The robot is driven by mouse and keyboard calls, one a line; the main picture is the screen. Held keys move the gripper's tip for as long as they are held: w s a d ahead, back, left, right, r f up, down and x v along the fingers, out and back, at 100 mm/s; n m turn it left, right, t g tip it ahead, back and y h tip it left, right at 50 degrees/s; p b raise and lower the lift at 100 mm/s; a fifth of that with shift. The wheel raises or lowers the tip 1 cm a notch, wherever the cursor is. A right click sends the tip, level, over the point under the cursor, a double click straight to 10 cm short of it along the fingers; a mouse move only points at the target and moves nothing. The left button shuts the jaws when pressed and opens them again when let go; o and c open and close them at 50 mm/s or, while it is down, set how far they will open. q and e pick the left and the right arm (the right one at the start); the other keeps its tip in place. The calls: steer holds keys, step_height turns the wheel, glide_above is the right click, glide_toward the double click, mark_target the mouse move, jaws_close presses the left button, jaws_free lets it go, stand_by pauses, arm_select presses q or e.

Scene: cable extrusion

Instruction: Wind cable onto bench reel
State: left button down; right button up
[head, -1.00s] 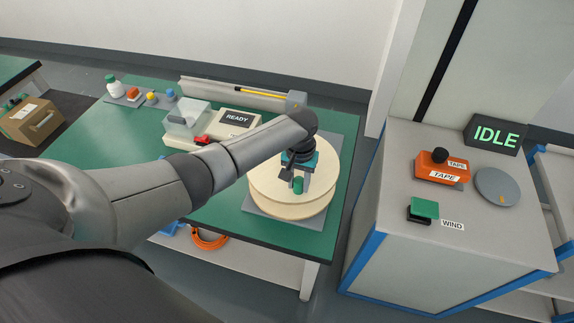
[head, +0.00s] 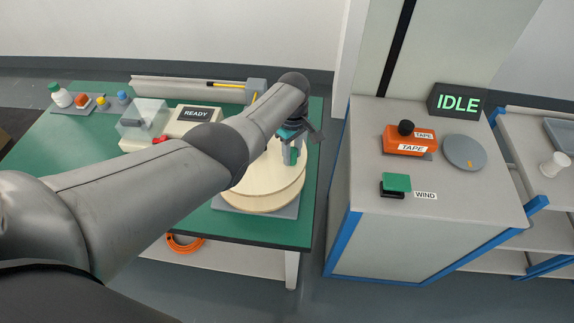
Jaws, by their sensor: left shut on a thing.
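The bench reel (head: 262,190) is a pale wooden disc lying flat on a grey base plate (head: 280,210) at the green bench's right end. My left gripper (head: 293,157) is over the reel's right side, fingers pointing down. It is shut on a small green upright knob (head: 293,154). My forearm hides the reel's left and far parts. An orange coil (head: 184,243), perhaps cable, lies on the shelf below the bench. A green WIND button (head: 397,182) is on the grey cabinet at the right. My right gripper is not in view.
The bench (head: 80,160) holds a READY box (head: 196,115), a clear cover (head: 142,117) and small bottles. The cabinet (head: 345,170) carries an orange TAPE unit (head: 402,141), a grey disc (head: 464,152) and an IDLE display (head: 457,103). A floor gap separates bench and cabinet.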

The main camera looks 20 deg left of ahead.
arm_select(q)
steer(key=w+n+b, duration=0.2)
steer(key=shift+w+f+b, duration=0.1)
steer(key=shift+f+b, duration=0.05)
steer(key=shift+b, duration=0.25)
steer(key=shift+w+a+r+n+b, duration=0.2)
steer(key=shift+w+a+n+b, duration=0.1)
steer(key=shift+w+n+b, duration=0.6)
steer(key=shift+s, duration=0.25)
steer(key=c, duration=0.5)
jaws_free()
steer(key=shift+s, duration=0.1)
